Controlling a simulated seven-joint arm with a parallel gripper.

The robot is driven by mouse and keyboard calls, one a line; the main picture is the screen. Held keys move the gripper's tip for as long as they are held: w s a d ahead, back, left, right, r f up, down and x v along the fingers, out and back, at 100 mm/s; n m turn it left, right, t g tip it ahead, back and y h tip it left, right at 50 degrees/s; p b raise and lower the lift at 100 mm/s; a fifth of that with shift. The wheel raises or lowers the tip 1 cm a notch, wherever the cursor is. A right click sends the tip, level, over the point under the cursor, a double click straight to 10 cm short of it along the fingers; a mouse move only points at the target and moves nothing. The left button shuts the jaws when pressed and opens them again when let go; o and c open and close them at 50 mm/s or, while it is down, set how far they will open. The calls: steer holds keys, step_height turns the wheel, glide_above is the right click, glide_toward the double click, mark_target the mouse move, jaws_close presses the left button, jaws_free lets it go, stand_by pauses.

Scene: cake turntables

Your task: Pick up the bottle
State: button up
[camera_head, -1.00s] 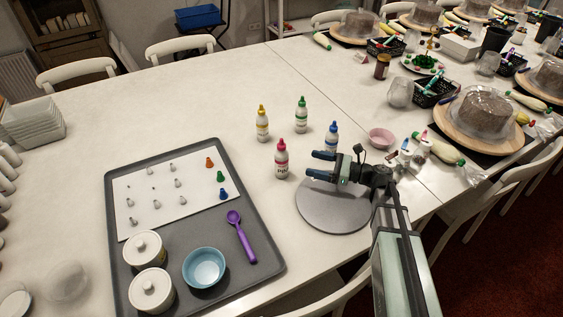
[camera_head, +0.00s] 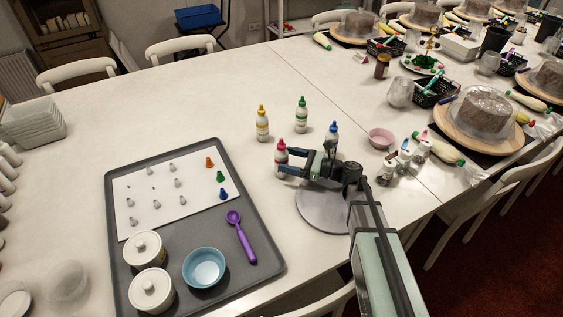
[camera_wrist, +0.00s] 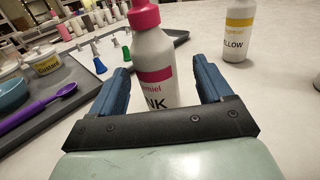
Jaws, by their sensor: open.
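Several squeeze bottles stand upright on the white table. The pink-capped bottle (camera_head: 281,155) stands nearest my gripper (camera_head: 283,158). In the wrist view the pink bottle (camera_wrist: 158,60) stands between the two blue fingers of my gripper (camera_wrist: 162,85), which are open on either side of it. A gap shows on both sides of the bottle. The yellow bottle (camera_head: 262,125) and green bottle (camera_head: 301,116) stand behind it. The blue bottle (camera_head: 332,135) stands just behind my gripper, its lower part partly hidden. The yellow bottle also shows in the wrist view (camera_wrist: 237,32).
A grey turntable (camera_head: 322,217) lies under my arm. A dark tray (camera_head: 270,257) at left holds a white sheet, a purple scoop (camera_head: 241,236), a blue bowl (camera_head: 204,267) and two white jars. A pink bowl (camera_head: 381,138) stands at right. The table behind the bottles is clear.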

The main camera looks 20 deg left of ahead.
mark_target(276, 157)
steer(key=shift+s+a+r, duration=0.1)
steer(key=shift+a, duration=1.15)
steer(key=shift+s+a+r, duration=0.1)
steer(key=shift+a, duration=1.1)
steer(key=shift+c, duration=0.4)
steer(key=c, duration=1)
